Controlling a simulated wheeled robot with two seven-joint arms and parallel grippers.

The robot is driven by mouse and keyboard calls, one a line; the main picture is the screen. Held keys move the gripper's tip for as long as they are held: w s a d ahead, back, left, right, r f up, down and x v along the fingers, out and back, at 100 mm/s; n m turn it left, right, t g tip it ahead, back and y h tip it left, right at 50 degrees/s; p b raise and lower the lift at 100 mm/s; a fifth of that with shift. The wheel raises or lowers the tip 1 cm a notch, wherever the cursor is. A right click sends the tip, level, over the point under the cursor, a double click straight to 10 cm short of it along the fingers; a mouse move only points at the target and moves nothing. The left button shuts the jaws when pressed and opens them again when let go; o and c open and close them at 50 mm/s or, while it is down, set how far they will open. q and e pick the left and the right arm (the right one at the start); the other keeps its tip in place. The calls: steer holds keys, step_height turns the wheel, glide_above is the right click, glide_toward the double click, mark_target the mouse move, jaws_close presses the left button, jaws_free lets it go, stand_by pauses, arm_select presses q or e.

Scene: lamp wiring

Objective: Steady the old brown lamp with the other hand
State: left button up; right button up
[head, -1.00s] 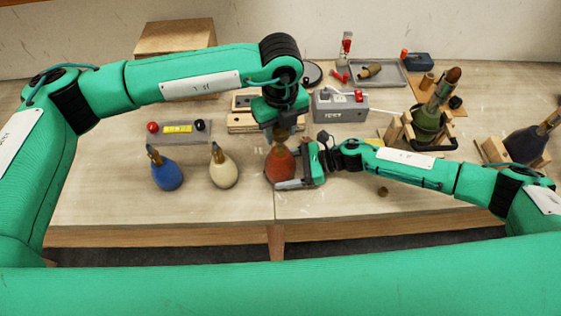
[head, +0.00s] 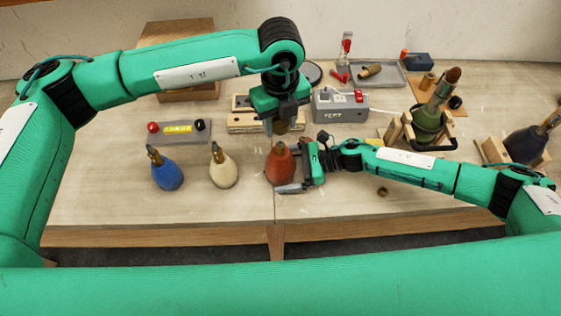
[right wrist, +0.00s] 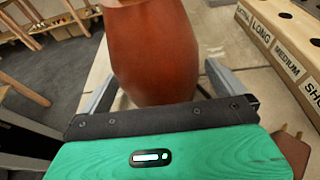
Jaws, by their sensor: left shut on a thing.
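The old brown lamp (head: 280,166), a reddish-brown rounded body, stands upright on the table at centre. Its body also fills the upper middle of the right wrist view (right wrist: 153,55). My right gripper (head: 289,168) is around it from the right, one finger on each side, with small gaps visible beside the body in the wrist view. My left gripper (head: 281,118) is above the lamp, pointing down, shut on a small brownish socket-like piece (head: 284,127). The piece is partly hidden by the fingers and looks clear of the lamp's top.
A blue lamp (head: 168,172) and a cream lamp (head: 223,170) stand to the left. A grey switch box (head: 330,108) and a labelled wooden block (head: 250,122) lie behind. A green lamp (head: 428,122) stands in a wooden holder at right. The front table strip is clear.

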steer(key=shift+d, duration=0.1)
steer(key=v, duration=0.7)
steer(key=shift+d+r, duration=0.1)
steer(key=shift+d, duration=0.05)
steer(key=shift+s, duration=0.1)
